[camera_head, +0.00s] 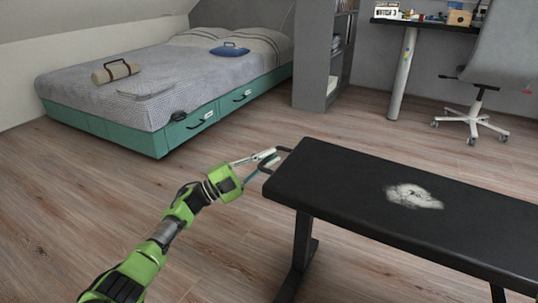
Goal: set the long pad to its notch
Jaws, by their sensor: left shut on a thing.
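The long pad (335,180) is the black padded top of a bench at the right. It looks close to level and runs out of the picture at the right edge. A pale worn patch (413,196) marks its top. My left gripper (268,159) reaches in from the left and is shut on this handle. The notch does not show. My right gripper is out of view.
The bench's dark leg (302,245) stands on the wooden floor (90,210). A bed with teal drawers (190,127) is at the back left. A grey shelf (313,60), a desk (425,23) and a swivel chair (505,55) stand behind. Floor between bed and bench is clear.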

